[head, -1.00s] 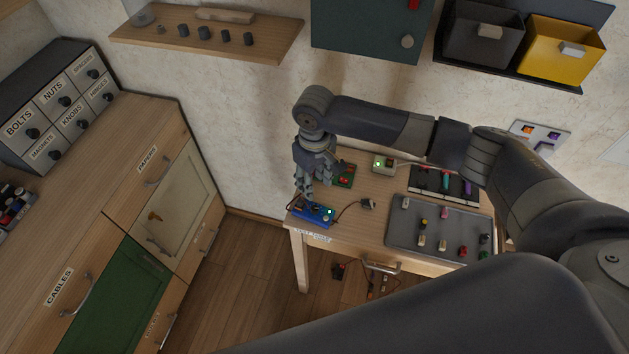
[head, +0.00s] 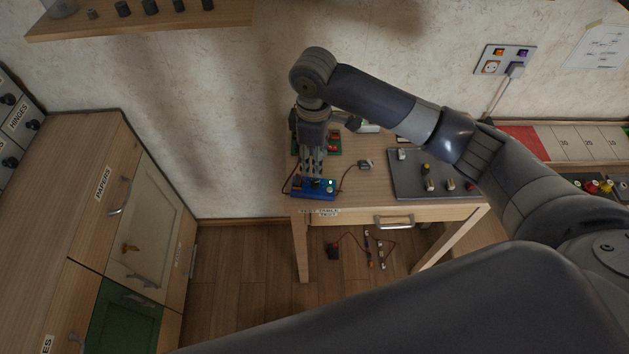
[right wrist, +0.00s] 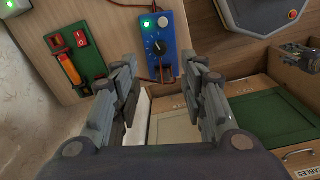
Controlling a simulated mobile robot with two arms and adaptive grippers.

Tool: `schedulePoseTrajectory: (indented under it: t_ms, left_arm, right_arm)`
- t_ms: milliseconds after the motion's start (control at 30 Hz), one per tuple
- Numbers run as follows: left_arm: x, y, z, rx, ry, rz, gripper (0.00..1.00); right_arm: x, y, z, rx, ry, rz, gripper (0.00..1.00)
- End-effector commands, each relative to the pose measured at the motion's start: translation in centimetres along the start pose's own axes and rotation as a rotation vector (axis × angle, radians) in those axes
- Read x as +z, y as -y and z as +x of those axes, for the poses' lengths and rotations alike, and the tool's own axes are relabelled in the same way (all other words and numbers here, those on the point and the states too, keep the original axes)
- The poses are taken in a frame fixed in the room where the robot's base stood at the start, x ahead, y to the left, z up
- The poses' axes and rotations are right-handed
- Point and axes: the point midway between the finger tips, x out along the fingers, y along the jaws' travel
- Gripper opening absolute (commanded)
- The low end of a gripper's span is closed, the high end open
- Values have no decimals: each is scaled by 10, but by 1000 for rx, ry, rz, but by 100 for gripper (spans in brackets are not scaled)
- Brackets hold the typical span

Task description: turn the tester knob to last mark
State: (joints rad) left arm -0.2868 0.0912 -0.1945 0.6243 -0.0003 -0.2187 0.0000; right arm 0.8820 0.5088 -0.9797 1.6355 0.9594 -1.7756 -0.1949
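The blue tester (head: 326,193) lies near the front left corner of the wooden table (head: 352,208). It also shows in the right wrist view (right wrist: 168,68), with a lit green lamp, a round dark knob (right wrist: 158,47) with a pale pointer mark, and a marked dial around it. The individual marks are too small to read. My right gripper (head: 313,172) points down above the tester. In the right wrist view its fingers (right wrist: 163,72) are spread wide apart with nothing between them, and the knob lies beyond the gap. A gripper-like part of mine (right wrist: 297,56), probably my left gripper, shows at the right edge.
A green board (right wrist: 75,55) with red switches sits beside the tester. A cable with a plug (head: 364,164) and a grey panel of knobs (head: 405,182) lie to the right. Below are a drawer handle (head: 393,222) and hanging leads (head: 370,250). Cabinets stand left.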

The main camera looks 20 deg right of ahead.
Motion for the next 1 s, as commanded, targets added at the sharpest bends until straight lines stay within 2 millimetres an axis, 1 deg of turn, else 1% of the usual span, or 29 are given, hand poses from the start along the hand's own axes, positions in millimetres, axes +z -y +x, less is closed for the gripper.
schedulePoseTrajectory:
  t_ms: [33, 100, 200, 267, 333, 500, 600, 667, 767, 900, 933, 967, 1000]
  left_arm:
    - [6, -13, -4, 15, 8, 1, 40]
    - [13, -25, -6, 30, 17, 2, 40]
    - [18, -33, -10, 40, 27, 2, 40]
    - [20, -33, -11, 39, 29, 2, 40]
    - [20, -28, -13, 34, 29, 2, 40]
    - [16, -7, -14, 9, 25, 3, 40]
    - [10, 0, -14, 1, 18, 1, 40]
    - [8, 1, -14, 0, 13, 0, 40]
    - [5, -1, -14, 1, 9, -1, 40]
    - [4, -8, -14, 10, 8, -3, 40]
    - [4, -11, -14, 13, 8, -3, 40]
    - [4, -13, -14, 15, 8, -3, 40]
    - [4, -16, -14, 19, 8, -3, 40]
  right_arm:
    - [1, 1, 8, -4, 5, 0, 40]
    - [1, 1, 21, -3, 6, 2, 40]
    - [2, 2, 41, -3, 5, 3, 40]
    - [1, 1, 52, -3, 4, 2, 40]
    - [1, 2, 64, -3, 4, 2, 40]
    - [0, 1, 86, -1, 2, 3, 40]
    - [1, 1, 92, 0, 2, 2, 40]
    - [1, 1, 94, 0, 2, 2, 40]
    - [1, 1, 95, 1, 1, 2, 40]
    - [1, 1, 95, 1, 1, 2, 40]
    - [1, 1, 95, 1, 1, 2, 35]
    - [1, 1, 95, 1, 1, 2, 28]
    - [1, 1, 95, 1, 1, 2, 19]
